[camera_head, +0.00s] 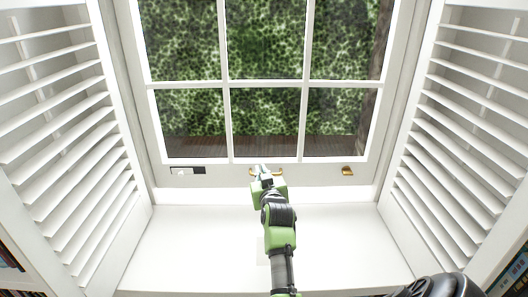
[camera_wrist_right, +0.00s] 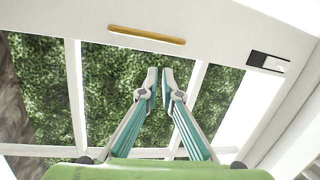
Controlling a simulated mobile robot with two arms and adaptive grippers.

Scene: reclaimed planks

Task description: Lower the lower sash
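The lower sash (camera_head: 220,176) is a white frame with several panes, foliage showing through the glass. A brass bar handle (camera_head: 251,172) sits on its bottom rail, partly hidden behind my right gripper (camera_head: 262,168). The whole bar (camera_wrist_right: 147,35) shows in the right wrist view. There, my right gripper's fingertips (camera_wrist_right: 159,76) are together with nothing visible between them. They appear apart from the bar, which lies above and slightly left of them in the picture. A bright strip (camera_head: 310,193) shows under the rail; I cannot tell how far the sash is raised. My left gripper is out of view.
A black and white latch-like piece (camera_head: 187,170) is at the rail's left, and a small brass fitting (camera_head: 347,171) at its right. White louvred shutters stand at left (camera_head: 75,150) and right (camera_head: 455,150). The white sill (camera_head: 185,240) is clear around my right arm.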

